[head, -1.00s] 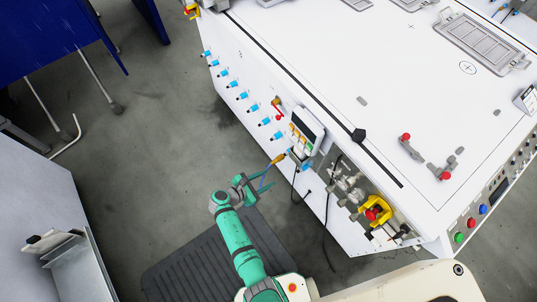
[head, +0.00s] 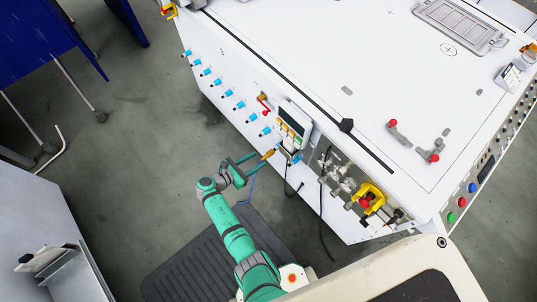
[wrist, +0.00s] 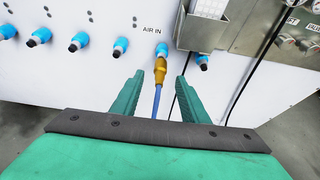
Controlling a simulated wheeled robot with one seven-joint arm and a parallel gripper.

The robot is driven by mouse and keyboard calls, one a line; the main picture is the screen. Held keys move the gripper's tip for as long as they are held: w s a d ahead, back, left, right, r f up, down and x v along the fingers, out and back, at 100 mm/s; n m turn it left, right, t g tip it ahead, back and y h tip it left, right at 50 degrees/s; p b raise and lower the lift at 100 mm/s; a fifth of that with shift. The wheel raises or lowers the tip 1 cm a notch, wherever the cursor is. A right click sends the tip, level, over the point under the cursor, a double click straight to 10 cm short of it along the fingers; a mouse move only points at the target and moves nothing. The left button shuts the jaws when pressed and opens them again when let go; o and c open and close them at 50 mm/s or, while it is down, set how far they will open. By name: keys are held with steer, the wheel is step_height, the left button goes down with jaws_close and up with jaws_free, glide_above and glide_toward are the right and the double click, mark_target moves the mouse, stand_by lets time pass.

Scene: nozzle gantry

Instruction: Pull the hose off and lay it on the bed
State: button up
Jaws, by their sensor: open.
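A blue hose (wrist: 156,101) with a brass end fitting (wrist: 160,68) is joined to the blue port (wrist: 161,51) marked AIR IN on the machine's white side panel. The brass fitting also shows in the head view (head: 268,154), with the hose (head: 250,190) hanging below it. My gripper (wrist: 160,79) is open, with one green finger on each side of the fitting and gaps on both sides. In the head view my gripper (head: 253,166) is beside the panel at the fitting. The white bed (head: 400,85) is the machine's flat top.
Several blue ports (head: 217,82) line the panel to the left. A control box (head: 292,123) sits just right of the fitting, with dark cables (head: 324,200) hanging nearby. Red-knobbed clamps (head: 397,130) stand on the bed, whose middle is mostly clear.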

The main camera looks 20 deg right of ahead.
mark_target(267, 155)
steer(key=x, duration=0.6)
steer(key=shift+d, duration=0.25)
steer(key=shift+w+d+f, duration=0.25)
steer(key=shift+w+d, duration=0.2)
steer(key=shift+s+d, duration=0.25)
steer(key=shift+d, duration=0.05)
steer(key=shift+w+a, duration=0.1)
steer(key=shift+a, duration=0.45)
steer(key=shift+d, duration=0.1)
steer(key=shift+s+d, duration=0.25)
steer(key=shift+s, duration=0.05)
steer(key=shift+w, duration=0.25)
